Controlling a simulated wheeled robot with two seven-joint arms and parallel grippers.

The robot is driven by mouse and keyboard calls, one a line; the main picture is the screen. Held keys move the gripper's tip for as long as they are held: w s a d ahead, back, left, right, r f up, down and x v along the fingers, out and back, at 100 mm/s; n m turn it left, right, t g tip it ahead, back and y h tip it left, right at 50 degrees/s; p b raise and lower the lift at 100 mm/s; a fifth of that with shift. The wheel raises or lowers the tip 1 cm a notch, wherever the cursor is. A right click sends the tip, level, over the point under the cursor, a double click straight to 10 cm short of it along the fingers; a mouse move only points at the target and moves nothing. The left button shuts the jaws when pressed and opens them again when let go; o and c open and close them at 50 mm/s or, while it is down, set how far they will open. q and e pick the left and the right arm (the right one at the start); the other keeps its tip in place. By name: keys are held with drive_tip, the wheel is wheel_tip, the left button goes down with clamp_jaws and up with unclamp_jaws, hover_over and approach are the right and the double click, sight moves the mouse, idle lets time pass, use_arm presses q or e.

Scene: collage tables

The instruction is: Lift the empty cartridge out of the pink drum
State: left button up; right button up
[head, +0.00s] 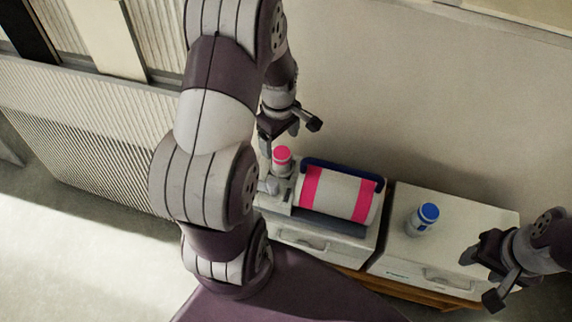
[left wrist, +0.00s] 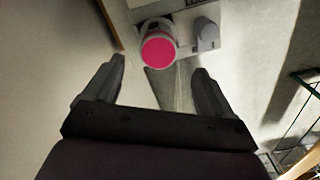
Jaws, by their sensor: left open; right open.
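The pink drum (head: 340,193) is a white cylinder with pink bands, lying in a machine on the left cabinet. A pink-topped cartridge (head: 282,160) stands upright at the drum machine's left end. In the left wrist view its round pink top (left wrist: 158,52) shows beyond the fingertips. My left gripper (head: 293,128) is open and empty, above and just behind the pink cartridge, not touching it. My right gripper (head: 482,277) is open and empty, in front of the right cabinet. Whether the cartridge is empty cannot be seen.
A blue-topped cartridge (head: 424,218) stands on the right white cabinet (head: 467,217). A dark blue bar (head: 340,170) runs along the drum's back. A grey knob (left wrist: 207,34) sits beside the pink cartridge. My left arm hides part of the left side.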

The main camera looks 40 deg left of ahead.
sight(282, 152)
use_arm(q)
drive_tip(key=shift+f, duration=1.1)
drive_tip(key=f+b, duration=0.1)
drive_tip(key=f, duration=0.1)
drive_tip(key=f+b, duration=0.1)
drive_tip(key=f, duration=0.2)
drive_tip(key=shift+w+d, duration=0.1)
drive_tip(key=shift+d, duration=0.1)
drive_tip(key=c, duration=1.6)
drive_tip(key=shift+o, duration=0.2)
drive_tip(key=shift+r, duration=0.15)
